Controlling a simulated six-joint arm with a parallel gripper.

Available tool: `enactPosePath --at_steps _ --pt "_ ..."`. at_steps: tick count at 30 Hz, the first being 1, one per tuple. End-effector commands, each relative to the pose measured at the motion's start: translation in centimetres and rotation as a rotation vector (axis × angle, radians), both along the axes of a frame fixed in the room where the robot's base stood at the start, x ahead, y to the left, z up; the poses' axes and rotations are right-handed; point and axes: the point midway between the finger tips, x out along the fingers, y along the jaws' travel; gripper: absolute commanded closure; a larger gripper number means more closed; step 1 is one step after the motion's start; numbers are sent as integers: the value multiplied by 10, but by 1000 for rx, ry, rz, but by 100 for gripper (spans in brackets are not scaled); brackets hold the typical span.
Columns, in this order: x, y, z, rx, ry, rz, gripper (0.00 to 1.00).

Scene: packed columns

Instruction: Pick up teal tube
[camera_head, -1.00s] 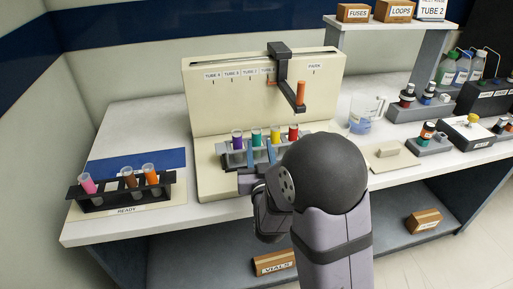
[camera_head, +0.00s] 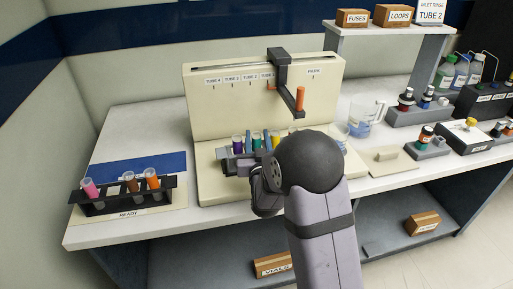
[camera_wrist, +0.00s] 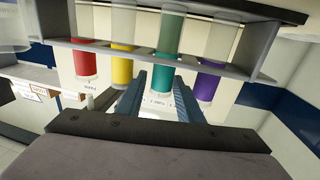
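The teal tube (camera_head: 256,140) stands in a rack on the cream machine, to the right of the purple tube (camera_head: 237,143). In the wrist view the teal tube (camera_wrist: 169,45) hangs through the rack between yellow (camera_wrist: 122,65) and purple neighbours. My gripper (camera_head: 261,142) is at the rack front, mostly hidden behind my wrist in the head view. In the wrist view my blue-grey gripper fingers (camera_wrist: 158,85) are apart, one on each side of the teal tube's lower end. I cannot tell whether they touch it.
A red tube (camera_wrist: 84,62) is also in this rack, close beside the yellow one. An overhead arm with an orange rod (camera_head: 300,98) hangs behind the rack. A black READY rack (camera_head: 95,207) with pink, brown and orange tubes stands left. A beaker (camera_head: 362,122) stands right.

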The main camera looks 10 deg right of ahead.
Motion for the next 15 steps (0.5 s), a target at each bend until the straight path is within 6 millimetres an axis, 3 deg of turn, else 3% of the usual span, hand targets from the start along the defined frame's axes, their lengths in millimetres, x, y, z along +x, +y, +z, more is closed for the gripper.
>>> enactPosePath --at_steps 9,15 --pt "35 -3 1 -1 0 0 67" --pt "43 -5 0 -1 1 0 67"
